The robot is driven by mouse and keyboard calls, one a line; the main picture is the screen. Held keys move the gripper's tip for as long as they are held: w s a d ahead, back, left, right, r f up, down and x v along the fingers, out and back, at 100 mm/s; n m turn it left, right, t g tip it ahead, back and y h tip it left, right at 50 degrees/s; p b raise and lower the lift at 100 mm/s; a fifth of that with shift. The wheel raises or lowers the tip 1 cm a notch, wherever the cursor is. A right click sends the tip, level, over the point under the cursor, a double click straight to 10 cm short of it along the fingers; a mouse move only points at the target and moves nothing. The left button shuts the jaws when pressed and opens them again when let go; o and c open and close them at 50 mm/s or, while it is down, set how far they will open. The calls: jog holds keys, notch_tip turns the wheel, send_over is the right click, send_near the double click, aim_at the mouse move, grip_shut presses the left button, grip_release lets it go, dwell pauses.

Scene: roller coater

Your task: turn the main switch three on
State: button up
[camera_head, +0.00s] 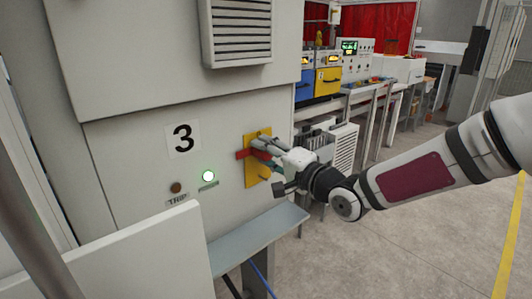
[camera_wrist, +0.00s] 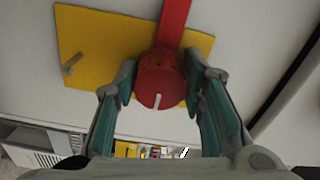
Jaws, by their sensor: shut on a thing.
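The main switch three is a red rotary handle on a yellow plate (camera_head: 252,174), mounted on the grey cabinet panel beside a label with the number 3 (camera_head: 183,138). In the head view the red handle (camera_head: 243,154) sticks out to the left of my gripper (camera_head: 268,155). In the wrist view the round red knob (camera_wrist: 160,78) sits between the two fingers of my gripper (camera_wrist: 161,92), which are shut on it. A red bar (camera_wrist: 174,22) runs from the knob to the top of the picture. The yellow plate also shows there (camera_wrist: 95,40).
A lit green-white lamp (camera_head: 208,176) and a dark brown button (camera_head: 176,188) above a TRIP label sit left of the switch. A grey ledge (camera_head: 262,236) juts out below the switch. Benches with blue and yellow machines (camera_head: 327,81) stand behind. The floor at right is open.

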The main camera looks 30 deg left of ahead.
jog(key=o, duration=1.1)
jog(key=shift+o, duration=0.2)
jog(key=shift+d, duration=0.1)
jog(key=v, duration=1.2)
jog(key=shift+f, duration=0.1)
